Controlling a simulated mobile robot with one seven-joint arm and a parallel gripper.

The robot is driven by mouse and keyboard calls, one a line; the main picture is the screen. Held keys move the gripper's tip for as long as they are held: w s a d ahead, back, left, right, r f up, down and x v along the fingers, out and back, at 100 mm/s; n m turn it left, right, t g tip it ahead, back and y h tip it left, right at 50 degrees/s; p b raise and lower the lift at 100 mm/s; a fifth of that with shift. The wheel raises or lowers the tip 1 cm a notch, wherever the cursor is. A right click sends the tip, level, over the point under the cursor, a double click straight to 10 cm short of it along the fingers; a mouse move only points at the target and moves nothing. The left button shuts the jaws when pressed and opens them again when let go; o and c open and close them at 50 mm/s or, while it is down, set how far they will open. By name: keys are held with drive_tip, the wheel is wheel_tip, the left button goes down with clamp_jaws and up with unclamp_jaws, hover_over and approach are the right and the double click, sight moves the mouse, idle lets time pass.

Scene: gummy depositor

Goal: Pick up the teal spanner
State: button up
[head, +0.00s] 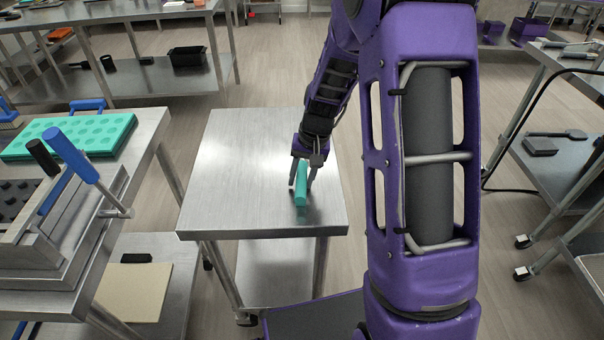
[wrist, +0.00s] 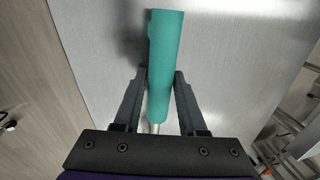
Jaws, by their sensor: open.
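The teal spanner (head: 301,186) lies on the small steel table, its thick teal handle toward the front edge in the head view. My gripper (head: 303,184) is over it with its fingers pointing down. In the wrist view the teal handle of the spanner (wrist: 165,60) runs between the two dark fingers of my gripper (wrist: 160,78), one finger on each side. The fingers are open. A short grey metal part shows at the handle's near end; the rest of it is hidden behind the gripper body.
The small steel table (head: 235,160) is otherwise bare. At left, a steel bench holds a teal mould tray (head: 70,135) and a press with a blue-handled lever (head: 70,155). At right, a steel cart (head: 560,160) carries dark tools. Floor shows between them.

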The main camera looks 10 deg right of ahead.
clamp_jaws()
idle(1.4)
